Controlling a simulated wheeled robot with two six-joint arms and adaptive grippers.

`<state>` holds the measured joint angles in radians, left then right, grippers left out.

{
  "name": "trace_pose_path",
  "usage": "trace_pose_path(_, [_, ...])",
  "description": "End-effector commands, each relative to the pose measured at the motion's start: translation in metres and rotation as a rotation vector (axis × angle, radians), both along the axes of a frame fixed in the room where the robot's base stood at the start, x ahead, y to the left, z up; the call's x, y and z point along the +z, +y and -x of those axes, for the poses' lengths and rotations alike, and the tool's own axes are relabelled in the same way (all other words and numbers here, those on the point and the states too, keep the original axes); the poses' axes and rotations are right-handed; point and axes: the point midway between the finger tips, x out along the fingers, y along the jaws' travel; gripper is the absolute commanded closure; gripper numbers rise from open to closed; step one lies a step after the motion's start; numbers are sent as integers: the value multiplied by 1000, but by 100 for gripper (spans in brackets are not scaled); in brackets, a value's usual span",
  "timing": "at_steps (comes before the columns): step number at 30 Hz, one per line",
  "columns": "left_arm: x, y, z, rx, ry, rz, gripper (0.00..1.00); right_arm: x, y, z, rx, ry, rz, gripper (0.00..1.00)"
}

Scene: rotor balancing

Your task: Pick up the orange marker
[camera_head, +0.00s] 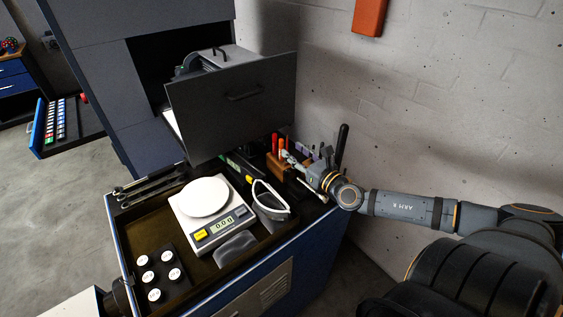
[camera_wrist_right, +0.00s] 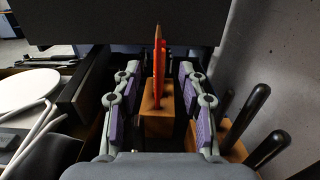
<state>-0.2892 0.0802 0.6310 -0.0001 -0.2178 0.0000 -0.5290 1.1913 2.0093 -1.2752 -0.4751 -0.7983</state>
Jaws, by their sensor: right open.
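The orange marker (camera_head: 281,143) stands upright in a wooden block holder (camera_head: 273,166), close beside a red one (camera_head: 274,141). In the right wrist view, an upright orange-red shape (camera_wrist_right: 158,70) rises from the wooden block (camera_wrist_right: 160,122); the two markers overlap there and I cannot separate them clearly. My right gripper (camera_head: 300,156) is open and empty, level with the holder. In its wrist view, the purple-padded fingers of the gripper (camera_wrist_right: 160,98) lie left and right of the block, with gaps on both sides. My left gripper is out of view.
An open grey drawer (camera_head: 230,105) hangs just behind the markers. Black handles (camera_wrist_right: 258,105) stand in another wooden holder at right, near the wall.

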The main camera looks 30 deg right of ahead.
Motion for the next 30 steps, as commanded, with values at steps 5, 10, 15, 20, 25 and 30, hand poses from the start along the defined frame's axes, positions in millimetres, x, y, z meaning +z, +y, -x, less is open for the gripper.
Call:
trace_pose_path(5, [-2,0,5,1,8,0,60,1,0,-3,1,0,-1,58])
trace_pose_path(10, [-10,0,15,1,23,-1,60,0,-2,-19,-12,-3,-6,58])
trace_pose_path(15, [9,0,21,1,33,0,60,10,-2,-38,-11,-3,-8,58])
trace_pose_path(20, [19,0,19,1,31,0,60,7,2,-49,-5,-3,-5,58])
trace_pose_path(25, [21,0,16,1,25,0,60,3,5,-53,3,-2,-2,58])
trace_pose_path(30, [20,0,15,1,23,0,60,2,5,-52,3,-2,-1,58])
